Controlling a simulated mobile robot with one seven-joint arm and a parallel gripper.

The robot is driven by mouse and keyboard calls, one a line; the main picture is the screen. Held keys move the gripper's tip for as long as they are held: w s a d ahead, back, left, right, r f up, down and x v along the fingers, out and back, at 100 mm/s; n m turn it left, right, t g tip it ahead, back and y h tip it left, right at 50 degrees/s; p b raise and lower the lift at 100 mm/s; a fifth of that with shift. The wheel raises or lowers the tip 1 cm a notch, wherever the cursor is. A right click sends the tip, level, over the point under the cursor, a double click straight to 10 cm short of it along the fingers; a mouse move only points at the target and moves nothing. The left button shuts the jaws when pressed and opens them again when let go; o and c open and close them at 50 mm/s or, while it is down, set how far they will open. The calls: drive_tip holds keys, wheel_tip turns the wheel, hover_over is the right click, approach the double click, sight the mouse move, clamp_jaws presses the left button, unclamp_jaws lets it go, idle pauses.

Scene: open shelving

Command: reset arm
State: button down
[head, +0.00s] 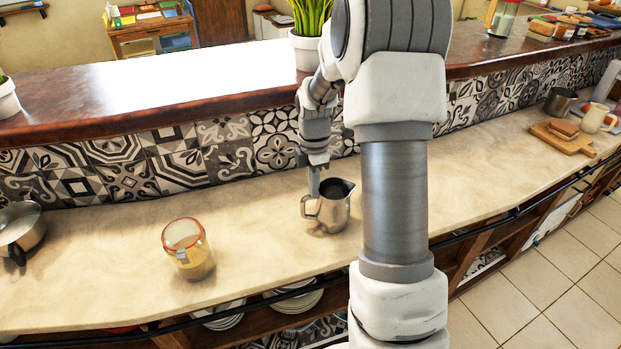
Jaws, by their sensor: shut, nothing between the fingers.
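My gripper (314,182) points down at the counter and is shut. Its fingertips are right at the handle and rim of a steel pitcher (333,207). I cannot tell whether they touch it. The pitcher stands upright on the pale stone counter (110,262). My arm covers the counter just right of the pitcher.
A glass jar with a red rim (188,250) stands left of the pitcher. A metal pot (20,228) is at the far left. A raised wooden ledge (150,113) with a potted plant (306,48) runs behind. A cutting board (563,137) lies far right. Counter between jar and pitcher is clear.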

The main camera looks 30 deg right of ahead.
drive_tip(key=shift+r, duration=0.1)
drive_tip(key=s+a+r+m+t, duration=0.2)
drive_tip(key=s+a+r+m, duration=0.45)
drive_tip(key=r, duration=0.25)
drive_tip(key=s+a+r+m+t, duration=0.2)
drive_tip(key=s+a+r+m, duration=0.3)
drive_tip(key=s+r, duration=0.4)
drive_tip(key=s+a+r+m+t, duration=0.1)
drive_tip(key=s+a+m, duration=0.2)
drive_tip(key=s+m, duration=0.2)
drive_tip(key=shift+s+r+t, duration=0.3)
drive_tip(key=shift+s+r, duration=0.1)
drive_tip(key=shift+s, duration=0.7)
